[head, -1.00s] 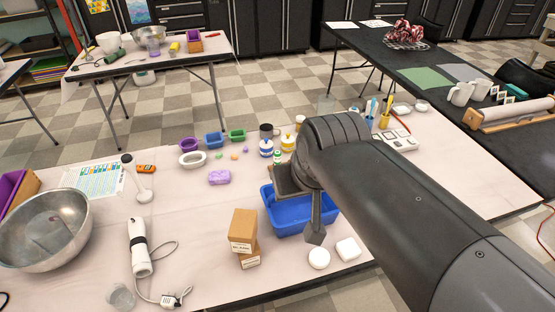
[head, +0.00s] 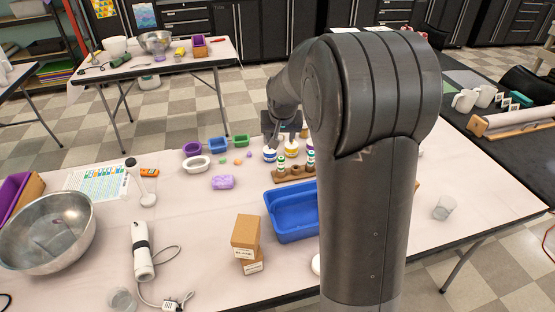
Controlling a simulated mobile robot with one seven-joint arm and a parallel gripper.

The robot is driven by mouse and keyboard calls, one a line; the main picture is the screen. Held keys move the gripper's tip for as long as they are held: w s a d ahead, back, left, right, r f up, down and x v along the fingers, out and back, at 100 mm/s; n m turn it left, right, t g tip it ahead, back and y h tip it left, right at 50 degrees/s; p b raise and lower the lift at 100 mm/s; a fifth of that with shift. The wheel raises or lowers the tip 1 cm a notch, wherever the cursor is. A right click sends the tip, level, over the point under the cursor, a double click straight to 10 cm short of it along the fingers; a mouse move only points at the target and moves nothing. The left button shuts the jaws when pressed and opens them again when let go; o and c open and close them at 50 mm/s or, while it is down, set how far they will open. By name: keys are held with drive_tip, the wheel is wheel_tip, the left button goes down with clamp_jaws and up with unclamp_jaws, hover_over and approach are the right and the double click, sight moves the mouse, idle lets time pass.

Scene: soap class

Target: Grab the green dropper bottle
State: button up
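A brown wooden rack (head: 294,174) stands behind the blue bin and holds small bottles. One small bottle with a green band and pale top (head: 281,163) is at its left; it looks like the green dropper bottle, but it is tiny here. Another bottle with dark and green bands (head: 310,158) is at the rack's right, partly cut off by my arm. My gripper (head: 278,140) is behind the rack, above the striped jars and close to them. Its fingers are small and dark, and I cannot tell whether they are open. I see nothing clearly held.
A blue-striped jar (head: 269,155) and a yellow-striped jar (head: 291,149) stand just behind the rack. The blue bin (head: 283,212) is in front. Small cardboard boxes (head: 246,233) and a purple soap (head: 223,182) are to the left. My arm hides much of the table's right side.

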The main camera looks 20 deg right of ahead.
approach(281, 158)
drive_tip(key=shift+g, duration=0.3)
drive_tip(key=x, duration=0.3)
drive_tip(key=w+x, duration=0.1)
drive_tip(key=x, duration=0.1)
drive_tip(key=shift+a, duration=0.4)
drive_tip(key=x, duration=0.4)
drive_tip(key=shift+s+d+f, duration=0.15)
drive_tip(key=shift+d+f, duration=0.1)
drive_tip(key=shift+d, duration=0.2)
drive_tip(key=shift+w+d+f, duration=0.1)
drive_tip(key=shift+w+f, duration=0.15)
drive_tip(key=shift+f, duration=0.3)
drive_tip(key=c, duration=1)
drive_tip(key=shift+c, duration=0.2)
drive_tip(key=shift+r, duration=0.1)
